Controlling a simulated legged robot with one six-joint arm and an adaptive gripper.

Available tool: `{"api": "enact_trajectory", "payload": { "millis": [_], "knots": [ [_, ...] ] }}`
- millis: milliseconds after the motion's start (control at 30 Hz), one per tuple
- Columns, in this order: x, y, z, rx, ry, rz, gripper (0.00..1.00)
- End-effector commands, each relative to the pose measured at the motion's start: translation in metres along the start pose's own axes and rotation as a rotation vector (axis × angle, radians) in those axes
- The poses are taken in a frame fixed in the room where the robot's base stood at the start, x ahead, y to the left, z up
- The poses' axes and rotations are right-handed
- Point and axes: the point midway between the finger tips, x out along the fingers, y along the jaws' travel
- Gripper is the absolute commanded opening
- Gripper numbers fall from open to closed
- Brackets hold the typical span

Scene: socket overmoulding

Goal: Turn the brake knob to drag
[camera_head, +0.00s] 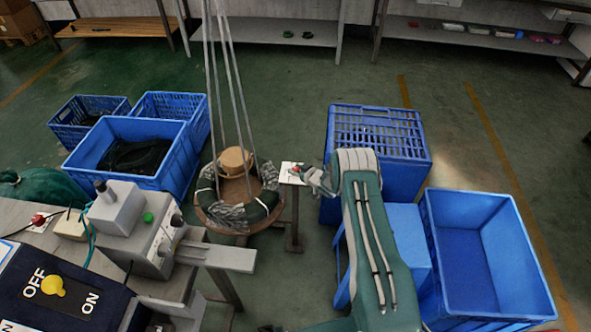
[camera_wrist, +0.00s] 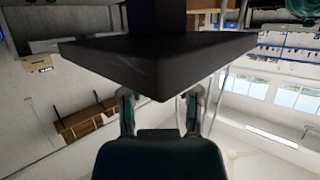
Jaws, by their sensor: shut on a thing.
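A small white plate (camera_head: 289,174) with a red knob (camera_head: 297,170), which I take for the brake knob, sits on a thin post beside the round coil stand. My gripper (camera_head: 307,174) reaches in from the right, its fingertips at the knob, and is shut on it. In the wrist view, the dark underside of the plate (camera_wrist: 160,62) lies in front of my gripper (camera_wrist: 160,105) and hides the fingertips and the knob. The knob's pointing direction and any markings are too small to read.
A coil stand (camera_head: 240,228) with hanging strands is just left of the plate. Blue crates stand left, behind my arm (camera_head: 390,180) and at right (camera_head: 475,255). A grey machine and an OFF/ON panel with a yellow knob (camera_head: 53,286) are at lower left. The floor behind is clear.

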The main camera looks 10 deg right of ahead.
Motion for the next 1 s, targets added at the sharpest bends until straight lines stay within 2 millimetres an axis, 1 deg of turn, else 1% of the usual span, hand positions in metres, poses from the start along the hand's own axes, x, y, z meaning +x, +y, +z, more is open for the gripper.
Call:
{"api": "enact_trajectory", "payload": {
  "millis": [300, 500, 1000],
  "knots": [
    [0.0003, 0.0016, 0.0007, -0.098, 0.001, -0.230, 0.00],
    [0.0003, 0.0014, 0.0011, -0.147, 0.000, -0.348, 0.00],
    [0.0006, 0.0008, 0.0009, -0.215, -0.001, -0.512, 0.00]
  ]
}}
